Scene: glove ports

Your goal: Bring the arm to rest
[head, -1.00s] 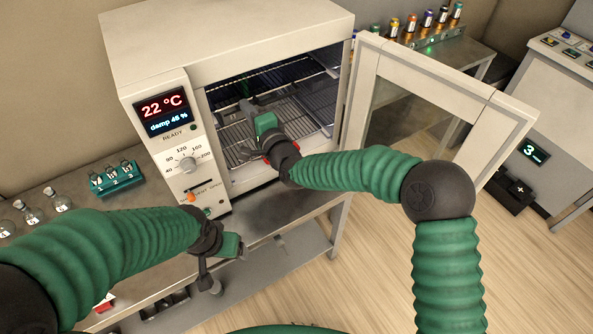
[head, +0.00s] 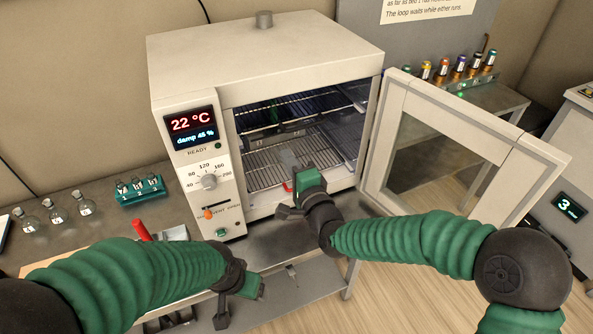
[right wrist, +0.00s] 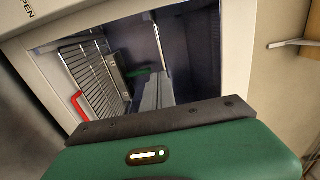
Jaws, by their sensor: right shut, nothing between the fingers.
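My right arm (head: 410,242) reaches in from the right. Its gripper (head: 290,190) is shut and empty, just in front of the open mouth of the oven (head: 265,55). In the right wrist view the green gripper body (right wrist: 180,155) fills the bottom, with the oven's wire rack (right wrist: 92,68) and a red handle (right wrist: 78,104) beyond it. My left gripper (head: 235,300) hangs low at the front of the bench, below the oven's control panel.
The oven's glass door (head: 440,155) stands wide open to the right. A green vial rack (head: 140,192) and several flasks (head: 55,212) stand on the bench at left. A red-handled tool (head: 141,230) lies near my left arm. Several coloured-cap vials (head: 459,67) stand at back right.

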